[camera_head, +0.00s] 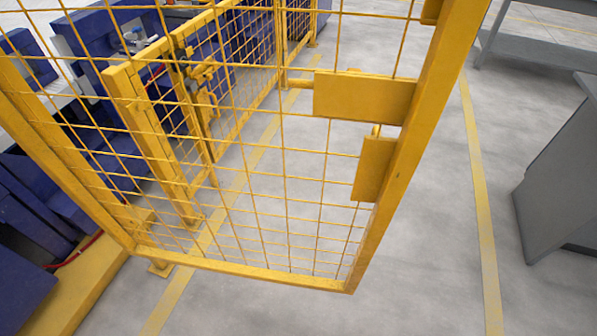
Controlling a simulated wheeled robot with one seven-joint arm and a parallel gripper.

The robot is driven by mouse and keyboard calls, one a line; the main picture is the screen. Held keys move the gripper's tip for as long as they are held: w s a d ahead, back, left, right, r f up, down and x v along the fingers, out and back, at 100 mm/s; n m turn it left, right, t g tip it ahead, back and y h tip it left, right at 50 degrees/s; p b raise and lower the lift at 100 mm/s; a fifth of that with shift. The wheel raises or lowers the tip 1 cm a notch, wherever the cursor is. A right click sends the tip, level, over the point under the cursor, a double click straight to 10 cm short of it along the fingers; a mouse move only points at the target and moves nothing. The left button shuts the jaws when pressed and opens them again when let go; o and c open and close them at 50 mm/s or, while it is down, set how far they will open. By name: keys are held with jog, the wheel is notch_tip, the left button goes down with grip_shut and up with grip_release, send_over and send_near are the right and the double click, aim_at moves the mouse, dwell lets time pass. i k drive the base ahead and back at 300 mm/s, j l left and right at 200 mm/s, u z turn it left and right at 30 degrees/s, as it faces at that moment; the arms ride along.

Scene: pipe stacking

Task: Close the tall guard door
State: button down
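The tall guard door (349,285) is a yellow frame filled with wire mesh, and it fills the centre of the view close to the camera. It stands swung out over the grey floor, apart from the fence line behind it. Yellow latch plates (362,98) and a smaller yellow block (373,168) sit on its right-hand upright. The fence posts (140,130) with a latch part (203,75) show through the mesh at the left. The top of the door is cut off by the frame. My gripper is not in view.
Dark blue machinery (25,215) stands behind the fence at the left. A grey cabinet (560,180) stands at the right, and a grey table (540,45) is at the upper right. Yellow lines (484,220) mark the floor. The floor between door and cabinet is clear.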

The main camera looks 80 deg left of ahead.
aim_at(386, 167)
jog(key=i+j+u, duration=0.1)
jog(key=u, duration=0.3)
jog(key=i+u, duration=0.6)
jog(key=u, duration=0.25)
jog(key=i+l+u, duration=0.15)
jog(key=u, duration=0.3)
jog(key=i+j+u, duration=0.25)
jog(key=i+u, duration=0.15)
jog(key=i+j+u, duration=0.1)
jog(key=i+u, duration=0.7)
jog(key=i+l+u, duration=0.25)
jog(key=i+u, duration=0.65)
jog(key=i+l+u, duration=0.1)
jog(key=i+u, duration=0.25)
jog(key=u, duration=0.15)
jog(key=i+l+u, duration=0.3)
jog(key=u, duration=1.9)
jog(key=i+l, duration=0.05)
